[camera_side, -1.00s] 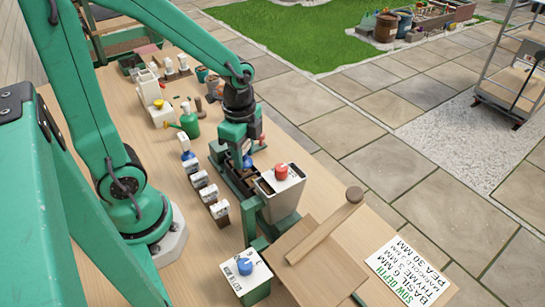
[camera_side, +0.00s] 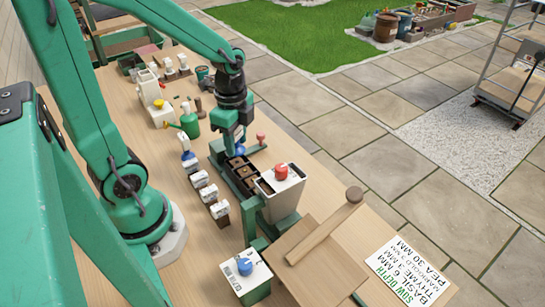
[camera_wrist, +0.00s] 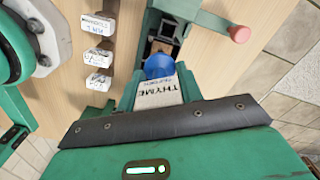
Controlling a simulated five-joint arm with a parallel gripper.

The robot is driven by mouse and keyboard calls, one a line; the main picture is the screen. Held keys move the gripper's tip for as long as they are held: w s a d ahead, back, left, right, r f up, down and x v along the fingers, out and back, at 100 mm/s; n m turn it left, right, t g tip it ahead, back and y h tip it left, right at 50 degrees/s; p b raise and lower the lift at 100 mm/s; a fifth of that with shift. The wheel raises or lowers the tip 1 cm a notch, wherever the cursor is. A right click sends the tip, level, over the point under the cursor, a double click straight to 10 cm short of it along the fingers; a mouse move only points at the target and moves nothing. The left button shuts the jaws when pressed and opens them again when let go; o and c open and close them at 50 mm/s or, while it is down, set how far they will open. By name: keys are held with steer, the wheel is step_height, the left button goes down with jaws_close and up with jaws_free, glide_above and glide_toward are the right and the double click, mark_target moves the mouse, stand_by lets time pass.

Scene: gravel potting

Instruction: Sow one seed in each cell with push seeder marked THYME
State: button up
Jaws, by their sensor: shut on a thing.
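Blue also shows between the fingers in the side view. The seeder is over the far end of the cell tray (camera_side: 258,194), a dark row of square cells with brown soil in a green frame. Its tip is hidden, so I cannot tell whether it touches soil. No seed can be made out.
Several white-labelled blocks (camera_side: 208,193) line the left. A green watering can (camera_side: 189,124) stands behind.

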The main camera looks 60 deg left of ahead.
steer(key=shift+a+r, duration=0.1)
steer(key=shift+a, duration=0.15)
steer(key=shift+f, duration=0.25)
steer(key=shift+f, duration=1.15)
steer(key=shift+f, duration=0.7)
stand_by(1.2)
steer(key=shift+r, duration=0.15)
steer(key=shift+r, duration=1.4)
